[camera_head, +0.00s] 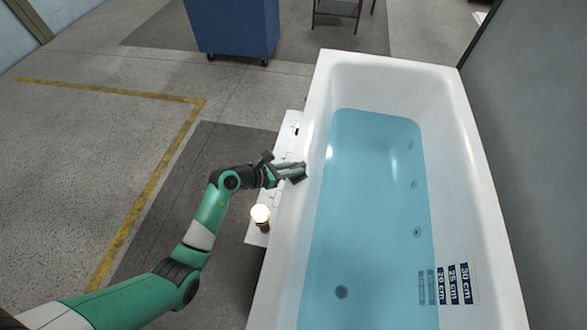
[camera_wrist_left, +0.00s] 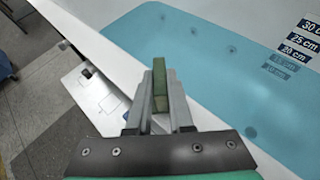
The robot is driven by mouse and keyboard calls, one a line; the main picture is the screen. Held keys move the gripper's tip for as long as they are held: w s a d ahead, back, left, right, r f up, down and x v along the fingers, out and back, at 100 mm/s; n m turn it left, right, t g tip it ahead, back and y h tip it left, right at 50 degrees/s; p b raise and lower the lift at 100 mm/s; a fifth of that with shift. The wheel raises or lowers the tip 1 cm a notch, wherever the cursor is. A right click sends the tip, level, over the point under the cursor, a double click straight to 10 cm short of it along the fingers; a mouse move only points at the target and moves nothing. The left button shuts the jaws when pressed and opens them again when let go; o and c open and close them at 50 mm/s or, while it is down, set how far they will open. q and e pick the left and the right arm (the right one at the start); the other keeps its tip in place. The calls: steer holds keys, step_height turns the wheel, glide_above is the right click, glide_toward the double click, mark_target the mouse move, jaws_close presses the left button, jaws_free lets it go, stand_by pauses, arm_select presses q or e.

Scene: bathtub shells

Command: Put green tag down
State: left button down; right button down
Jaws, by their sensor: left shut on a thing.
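My left gripper (camera_head: 292,171) is at the left rim of the white bathtub (camera_head: 312,110). It is shut on the green tag (camera_wrist_left: 159,80), which shows edge-on between the fingers in the left wrist view, where the gripper (camera_wrist_left: 161,95) points up the picture. The tag appears above or close to the tub's rim; I cannot tell whether it touches. In the head view the tag is mostly hidden by the fingers. My right gripper is in no view.
The tub holds blue water (camera_head: 370,200) with depth labels (camera_head: 453,284) at the lower right. A narrow white shelf (camera_head: 286,136) runs along the tub's left side, with a glowing round lamp (camera_head: 261,214) near its front. A blue cabinet (camera_head: 232,25) stands behind. Floor at left is clear.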

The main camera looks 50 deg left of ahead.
arm_select(q)
steer(key=c, duration=0.8)
jaws_free()
steer(key=shift+f, duration=0.1)
steer(key=shift+r, duration=0.2)
steer(key=p+v, duration=0.5)
steer(key=v, duration=0.7)
steer(key=shift+d+f, duration=0.1)
